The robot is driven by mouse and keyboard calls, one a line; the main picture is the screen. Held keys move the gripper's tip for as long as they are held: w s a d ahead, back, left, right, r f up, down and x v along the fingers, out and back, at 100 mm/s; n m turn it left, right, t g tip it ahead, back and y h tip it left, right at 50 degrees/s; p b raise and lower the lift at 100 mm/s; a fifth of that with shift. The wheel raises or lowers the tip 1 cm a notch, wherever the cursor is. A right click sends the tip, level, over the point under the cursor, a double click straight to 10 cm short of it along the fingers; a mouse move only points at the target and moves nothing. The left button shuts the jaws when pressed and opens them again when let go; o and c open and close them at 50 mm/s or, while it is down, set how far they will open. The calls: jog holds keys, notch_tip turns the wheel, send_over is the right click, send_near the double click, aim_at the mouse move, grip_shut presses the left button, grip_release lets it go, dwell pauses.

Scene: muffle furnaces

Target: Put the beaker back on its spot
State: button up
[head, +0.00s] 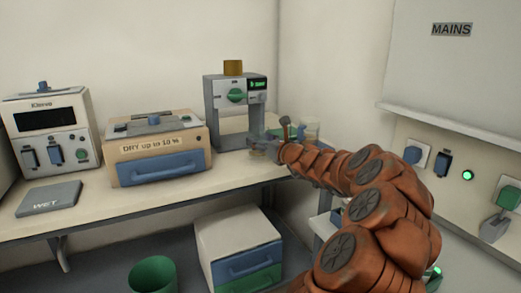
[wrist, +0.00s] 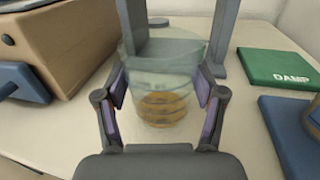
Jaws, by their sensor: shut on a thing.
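A clear glass beaker (wrist: 160,85) with brownish layered contents low inside is in the middle of the wrist view. My gripper (wrist: 163,82) has one finger on each side of the beaker and is shut on it. The beaker looks upright, in front of the grey uprights of a stand; whether its base touches the worktop I cannot tell. In the head view my gripper (head: 268,146) is at the foot of the grey instrument (head: 235,100), and the beaker is largely hidden there. I cannot make out a marked spot for it.
A green DAMP pad (wrist: 280,67) and a blue pad (wrist: 294,135) lie to the right. The brown-sided DRY box (head: 157,150), a white unit (head: 47,125) and a WET pad (head: 48,199) are to the left. A green bin (head: 153,274) stands below.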

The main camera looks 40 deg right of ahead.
jog(key=shift+w+a+f+b, duration=0.15)
jog(key=shift+f+b, duration=0.15)
jog(key=shift+f, duration=0.2)
jog(key=shift+w+a+f+b, duration=0.1)
jog(key=shift+f+b, duration=0.15)
jog(key=shift+f, duration=0.2)
jog(key=shift+f, duration=0.1)
jog(key=o, duration=1.7)
jog(key=shift+s, duration=0.1)
jog(key=shift+o, duration=0.2)
jog(key=shift+s+r, duration=0.2)
jog(key=s+a+p, duration=0.1)
jog(key=s+p, duration=0.1)
jog(key=s, duration=0.9)
jog(key=shift+s+a, duration=0.15)
jog(key=shift+s, duration=0.15)
jog(key=shift+f, duration=0.1)
